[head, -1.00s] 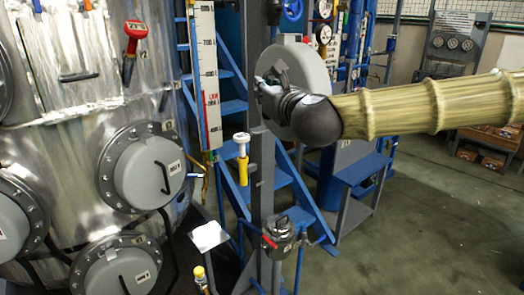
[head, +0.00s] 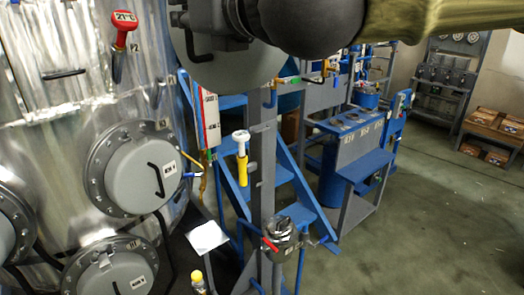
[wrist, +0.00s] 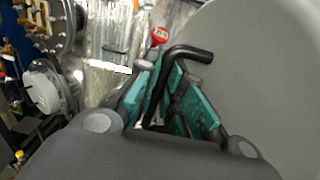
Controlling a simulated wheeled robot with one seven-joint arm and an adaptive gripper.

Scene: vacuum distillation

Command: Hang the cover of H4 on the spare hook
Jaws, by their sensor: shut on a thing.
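My gripper (head: 238,22) is at the top of the head view, partly cut off and hidden behind my dark wrist. It is shut on the black bent handle of a round grey cover (head: 205,68). In the wrist view my gripper (wrist: 182,100) has green pads around the black handle (wrist: 186,54), and the cover (wrist: 262,65) fills the right side. The cover hangs in front of the grey post (head: 266,195), its top out of the head view. I cannot make out a free hook or a label on the held cover.
A metal vessel (head: 60,105) at left bears several round covers, one (head: 140,180) with a black handle. A yellow-and-white fitting (head: 242,160) and a metal valve (head: 282,240) are by the post. Blue steps (head: 300,190) stand behind. Floor at right (head: 440,225) is clear.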

